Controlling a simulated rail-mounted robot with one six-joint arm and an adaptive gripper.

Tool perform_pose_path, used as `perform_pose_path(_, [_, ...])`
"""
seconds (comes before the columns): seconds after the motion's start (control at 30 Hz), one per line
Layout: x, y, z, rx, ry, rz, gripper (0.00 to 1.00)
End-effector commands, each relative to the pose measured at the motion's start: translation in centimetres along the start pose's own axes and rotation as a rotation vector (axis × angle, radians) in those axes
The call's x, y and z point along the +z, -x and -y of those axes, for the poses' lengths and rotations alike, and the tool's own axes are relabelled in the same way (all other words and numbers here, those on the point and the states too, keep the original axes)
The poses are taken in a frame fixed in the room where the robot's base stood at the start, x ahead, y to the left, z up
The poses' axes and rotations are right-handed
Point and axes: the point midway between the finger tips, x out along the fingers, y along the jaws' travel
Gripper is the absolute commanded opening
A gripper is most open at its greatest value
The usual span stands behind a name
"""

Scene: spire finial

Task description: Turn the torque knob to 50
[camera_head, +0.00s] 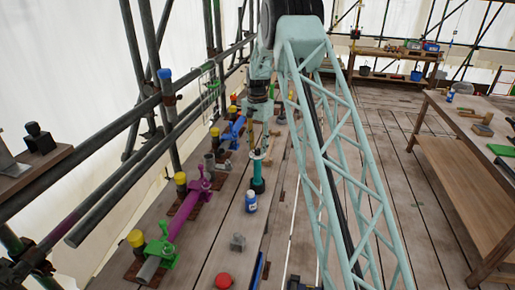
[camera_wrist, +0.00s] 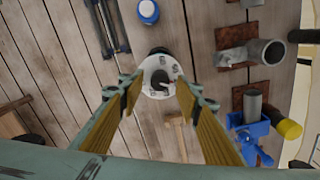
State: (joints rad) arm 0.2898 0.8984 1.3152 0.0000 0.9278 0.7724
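A teal upright tool (camera_head: 257,170) stands on the wooden deck on a black base in the head view. The numerals are too small and blurred to read surely, so I cannot tell the setting. My gripper (camera_wrist: 157,84) is open, with one yellow-brown finger on each side of the dial. I see no clear contact with it. In the head view my gripper (camera_head: 257,132) is above the tool, its fingers small and unclear.
A blue-and-white bottle (camera_head: 251,201) stands near the tool and shows in the wrist view (camera_wrist: 148,12). A blue clamp (camera_wrist: 252,135) and grey pipe fittings (camera_wrist: 268,50) lie to the right there. A magenta pipe (camera_head: 187,212), a green clamp (camera_head: 161,252) and scaffold rails line the left.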

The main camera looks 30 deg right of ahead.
Motion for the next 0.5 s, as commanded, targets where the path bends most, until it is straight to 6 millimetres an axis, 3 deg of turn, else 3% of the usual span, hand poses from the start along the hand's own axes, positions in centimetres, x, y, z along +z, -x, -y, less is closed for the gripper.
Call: perform_pose_path(0.5, [0.01, -0.78, -0.01, 0.000, 0.000, 0.000, 0.29])
